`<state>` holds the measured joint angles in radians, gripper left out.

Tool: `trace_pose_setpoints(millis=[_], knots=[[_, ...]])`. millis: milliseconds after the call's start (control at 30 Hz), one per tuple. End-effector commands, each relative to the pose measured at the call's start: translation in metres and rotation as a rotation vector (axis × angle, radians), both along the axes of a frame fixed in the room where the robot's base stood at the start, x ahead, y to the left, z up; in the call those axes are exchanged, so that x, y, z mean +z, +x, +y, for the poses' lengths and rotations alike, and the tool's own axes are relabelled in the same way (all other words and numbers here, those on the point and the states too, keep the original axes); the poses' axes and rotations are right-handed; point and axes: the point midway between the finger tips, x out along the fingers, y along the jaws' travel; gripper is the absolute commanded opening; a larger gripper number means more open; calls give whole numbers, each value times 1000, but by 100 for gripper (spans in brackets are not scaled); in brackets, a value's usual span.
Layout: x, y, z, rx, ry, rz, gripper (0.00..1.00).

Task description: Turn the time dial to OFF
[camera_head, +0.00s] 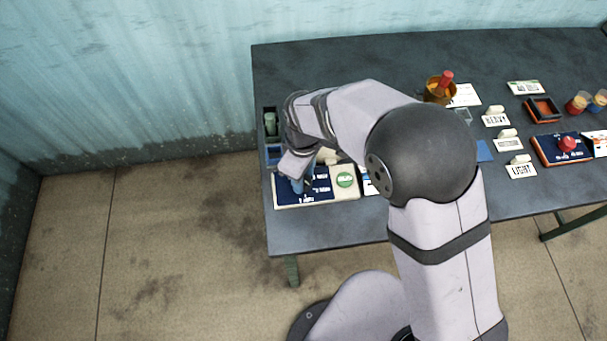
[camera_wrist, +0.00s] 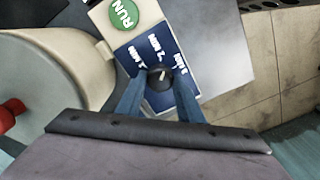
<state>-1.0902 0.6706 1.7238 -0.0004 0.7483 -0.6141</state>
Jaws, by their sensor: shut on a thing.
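The time dial (camera_wrist: 160,77) is a dark round knob with a pale pointer mark, on a navy panel (camera_wrist: 181,82). White labels 1 MIN, 2 MIN and 3 MIN show around it in the wrist view; no OFF label is visible there. My gripper (camera_wrist: 159,84) has its two blue fingers shut on the dial, one on each side. In the head view my gripper (camera_head: 299,186) is down at the left part of the panel (camera_head: 319,194), and it hides the dial. I cannot tell exactly which label the pointer faces.
A green RUN button (camera_head: 345,180) sits on the cream part of the same unit. A green object stands in a dark rack (camera_head: 270,125) behind it. Label cards, an orange container (camera_head: 437,92) and a red-button panel (camera_head: 566,145) lie to the right. The table front is clear.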

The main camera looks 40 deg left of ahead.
Motion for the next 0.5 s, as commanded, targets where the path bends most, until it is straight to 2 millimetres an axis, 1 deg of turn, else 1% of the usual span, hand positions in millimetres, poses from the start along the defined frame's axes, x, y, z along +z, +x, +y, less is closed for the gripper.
trace_pose_setpoints(millis=[500], knots=[[1, 0, 1, 491, 5, -2, 11]])
